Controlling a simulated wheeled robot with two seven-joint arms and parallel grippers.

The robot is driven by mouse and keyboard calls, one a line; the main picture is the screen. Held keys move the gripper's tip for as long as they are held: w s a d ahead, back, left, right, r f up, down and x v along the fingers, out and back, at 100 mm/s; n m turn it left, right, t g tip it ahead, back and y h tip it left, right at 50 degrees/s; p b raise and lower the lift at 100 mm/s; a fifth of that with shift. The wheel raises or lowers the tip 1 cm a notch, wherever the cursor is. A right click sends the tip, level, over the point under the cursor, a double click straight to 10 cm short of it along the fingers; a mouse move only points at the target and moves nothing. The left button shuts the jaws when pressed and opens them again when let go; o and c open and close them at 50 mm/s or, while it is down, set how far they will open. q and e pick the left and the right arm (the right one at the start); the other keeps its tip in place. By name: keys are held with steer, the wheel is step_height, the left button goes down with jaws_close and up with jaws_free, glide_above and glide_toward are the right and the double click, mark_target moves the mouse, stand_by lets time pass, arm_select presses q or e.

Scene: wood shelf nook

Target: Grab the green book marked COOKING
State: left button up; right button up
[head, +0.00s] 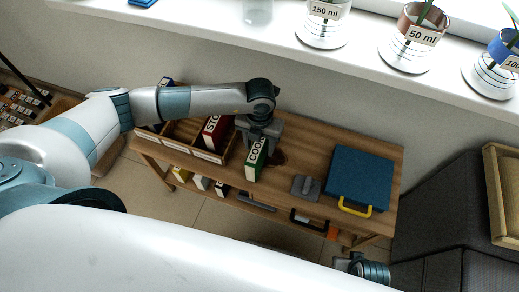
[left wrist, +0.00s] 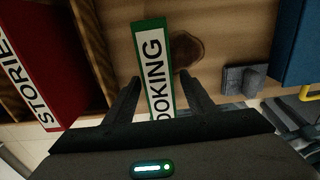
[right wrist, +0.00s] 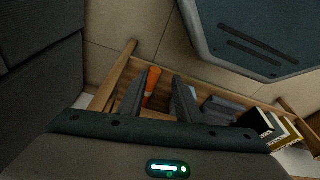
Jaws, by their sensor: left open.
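The green book marked COOKING (head: 256,160) stands on the wooden table, with its white label facing up in the head view. In the left wrist view the book (left wrist: 154,60) shows between the two fingers of my left gripper (left wrist: 160,88). The left gripper (head: 262,132) is open over the book, with a finger on each side; I cannot tell whether either finger touches it. The gripper hides part of the label and of the book. My right gripper (right wrist: 158,84) is open and empty, low by the table's front right; it shows partly in the head view (head: 362,266).
A red book marked STORIES (head: 213,130) stands in a wooden rack (head: 208,156) left of the green book. A grey block (head: 306,187) and a blue case with a yellow handle (head: 360,178) lie to the right. The lower shelf holds an orange object (right wrist: 152,82) and several books.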

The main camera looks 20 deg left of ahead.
arm_select(q)
steer(key=shift+f, duration=1)
jaws_close()
